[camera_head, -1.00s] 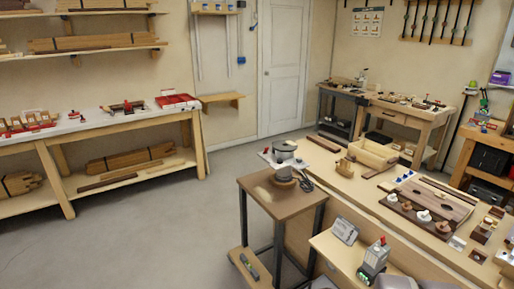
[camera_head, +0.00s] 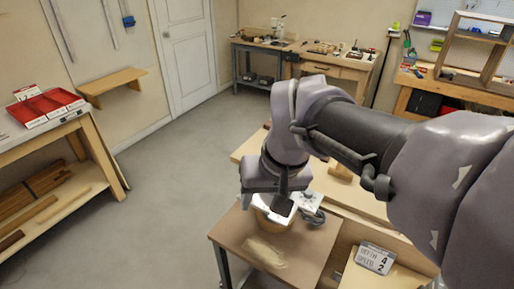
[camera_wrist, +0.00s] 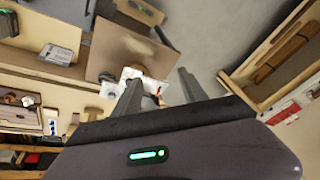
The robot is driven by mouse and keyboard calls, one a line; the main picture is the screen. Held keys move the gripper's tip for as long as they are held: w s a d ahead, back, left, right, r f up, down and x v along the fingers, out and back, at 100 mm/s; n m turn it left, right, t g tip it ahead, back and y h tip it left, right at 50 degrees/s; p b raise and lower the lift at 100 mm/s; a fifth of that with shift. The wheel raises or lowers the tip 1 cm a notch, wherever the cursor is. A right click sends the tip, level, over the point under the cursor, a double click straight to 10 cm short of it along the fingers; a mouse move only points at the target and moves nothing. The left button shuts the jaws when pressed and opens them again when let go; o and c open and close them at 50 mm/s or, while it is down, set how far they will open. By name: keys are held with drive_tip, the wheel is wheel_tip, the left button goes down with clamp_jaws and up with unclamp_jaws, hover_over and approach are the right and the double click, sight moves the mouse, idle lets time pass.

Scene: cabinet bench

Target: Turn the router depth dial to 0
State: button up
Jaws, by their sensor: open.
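The router (camera_head: 270,219) stands on a small brown-topped stand (camera_head: 228,242). My gripper (camera_head: 283,207) is in front of it in the head view and hides most of it; I cannot tell whether they touch. In the wrist view my gripper (camera_wrist: 160,92) is open, its two grey fingers spread wide with nothing held between them. A whitish part of the router (camera_wrist: 132,75) shows beyond the left finger. The depth dial and its setting cannot be made out. A small sign (camera_head: 375,258) reads depth 4, speed 2.
A dark cable (camera_head: 314,215) lies by the router. A wooden bench (camera_head: 240,152) stands behind and right of the stand. A long workbench with a red tray (camera_head: 45,106) is at left. The grey floor (camera_head: 160,190) between is open.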

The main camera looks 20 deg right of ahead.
drive_tip(key=w+d+f+n+g+p, duration=0.2)
drive_tip(key=w+d, duration=0.5)
drive_tip(key=w+d+f+n+g+p, duration=0.1)
drive_tip(key=w+d+f+g+p, duration=0.15)
drive_tip(key=w+d, duration=0.4)
drive_tip(key=shift+t+h, duration=0.35)
drive_tip(key=shift+h, duration=0.05)
drive_tip(key=f+b, duration=0.3)
drive_tip(key=f, duration=0.5)
drive_tip(key=f+b, duration=0.3)
drive_tip(key=f, duration=0.6)
drive_tip(key=shift+w+a+f, duration=0.1)
drive_tip(key=shift+w, duration=0.1)
drive_tip(key=shift+c, duration=0.4)
clamp_jaws()
